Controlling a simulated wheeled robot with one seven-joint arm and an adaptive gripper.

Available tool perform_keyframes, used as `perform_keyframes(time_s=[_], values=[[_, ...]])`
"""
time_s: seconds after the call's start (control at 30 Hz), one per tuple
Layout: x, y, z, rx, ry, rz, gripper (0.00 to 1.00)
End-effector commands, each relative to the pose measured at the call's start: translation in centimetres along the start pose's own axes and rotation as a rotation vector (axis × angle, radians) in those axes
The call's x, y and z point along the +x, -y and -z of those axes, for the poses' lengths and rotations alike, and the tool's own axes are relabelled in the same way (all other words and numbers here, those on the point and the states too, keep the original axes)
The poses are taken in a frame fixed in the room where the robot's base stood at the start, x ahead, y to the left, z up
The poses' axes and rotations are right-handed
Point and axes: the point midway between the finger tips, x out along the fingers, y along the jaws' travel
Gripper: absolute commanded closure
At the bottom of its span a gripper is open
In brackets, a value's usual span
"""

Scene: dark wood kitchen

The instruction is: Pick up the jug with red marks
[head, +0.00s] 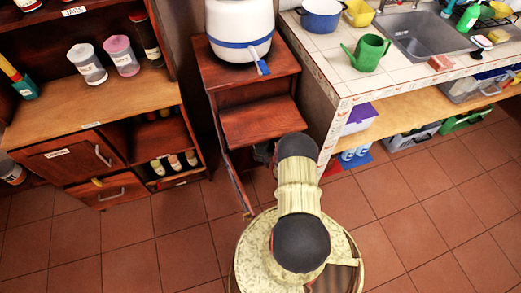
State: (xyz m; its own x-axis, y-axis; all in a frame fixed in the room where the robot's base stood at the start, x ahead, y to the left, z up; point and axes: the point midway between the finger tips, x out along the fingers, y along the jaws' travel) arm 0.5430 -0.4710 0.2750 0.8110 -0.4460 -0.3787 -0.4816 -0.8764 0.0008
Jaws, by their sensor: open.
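Two small tub-like containers stand on the wooden shelf at the upper left in the head view. One is whitish with a grey top (87,66), and one is pink with a pale label (121,56). Their labels carry small reddish marks, but I cannot tell which, if either, is the jug with red marks. My arm rises from my base at the bottom centre, with its dark joint in front of the small wooden stand. My gripper cannot be made out; the arm hides what is behind it.
A white pot with a blue band (240,32) stands on the wooden stand (262,122). A green watering can (366,53) and a blue pot (321,15) are on the tiled counter (340,72) by the sink (420,36). The tiled floor (180,235) is clear at left and right.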

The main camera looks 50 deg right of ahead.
Motion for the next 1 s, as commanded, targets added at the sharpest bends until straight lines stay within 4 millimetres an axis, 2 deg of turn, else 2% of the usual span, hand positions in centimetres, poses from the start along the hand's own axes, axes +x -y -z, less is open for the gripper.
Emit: perform_keyframes(time_s=[0.53,0.87,1.0], values=[[6.4,-0.1,-0.7,0.001,0.004,0.000,0.00],[6.8,-0.1,-0.3,0.001,0.004,-0.001,0.01],[6.8,-0.1,-0.3,0.001,0.004,-0.001,0.09]])
